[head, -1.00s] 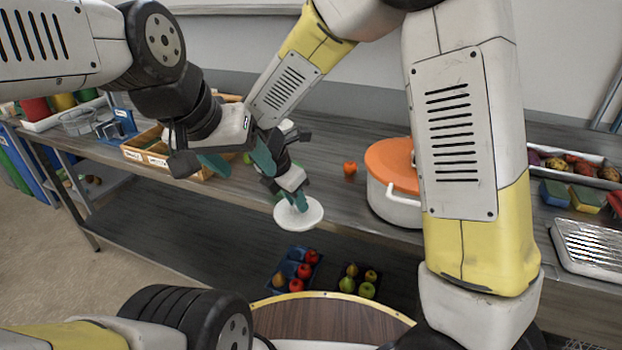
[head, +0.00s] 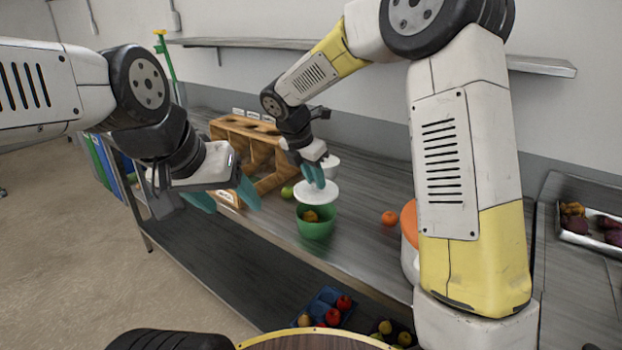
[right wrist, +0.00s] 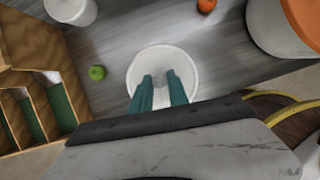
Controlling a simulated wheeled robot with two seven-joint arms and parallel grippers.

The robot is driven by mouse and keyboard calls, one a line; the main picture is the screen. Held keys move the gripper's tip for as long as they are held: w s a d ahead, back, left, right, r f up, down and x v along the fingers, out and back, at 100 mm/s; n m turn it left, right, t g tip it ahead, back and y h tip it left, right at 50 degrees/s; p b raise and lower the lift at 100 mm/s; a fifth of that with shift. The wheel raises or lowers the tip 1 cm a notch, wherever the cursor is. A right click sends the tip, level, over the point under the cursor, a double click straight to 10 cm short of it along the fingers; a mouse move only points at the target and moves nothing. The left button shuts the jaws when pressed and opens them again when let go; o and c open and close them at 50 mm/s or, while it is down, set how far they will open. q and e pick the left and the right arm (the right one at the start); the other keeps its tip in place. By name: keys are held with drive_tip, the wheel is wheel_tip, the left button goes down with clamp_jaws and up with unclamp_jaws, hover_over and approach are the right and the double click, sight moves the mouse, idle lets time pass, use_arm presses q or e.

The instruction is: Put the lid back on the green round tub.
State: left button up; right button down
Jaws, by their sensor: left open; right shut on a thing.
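The green round tub (head: 316,228) stands upright on the grey bench in the head view, its top uncovered at the front. A yellowish-orange item (head: 311,215) shows inside. My right gripper (head: 314,180) is shut on the white round lid (head: 317,196) and holds it roughly level, above the tub's far side; the exact gap cannot be told. In the right wrist view the lid (right wrist: 162,60) sits at the fingertips and the tub is hidden. My left gripper (head: 225,198) is open and empty, left of the tub, above the bench's front edge.
A wooden compartment rack (head: 262,150) stands behind left. A green apple (head: 287,192) lies beside the tub and a white tub (head: 331,166) stands behind the lid. An orange fruit (head: 389,218) and a white pot with orange lid (head: 409,225) are to the right.

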sight(313, 191)
drive_tip(key=shift+f, duration=2.75)
drive_tip(key=shift+f, duration=0.15)
drive_tip(key=c, duration=0.7)
unclamp_jaws()
drive_tip(key=shift+r, duration=3.5)
drive_tip(key=shift+c, duration=0.3)
clamp_jaws()
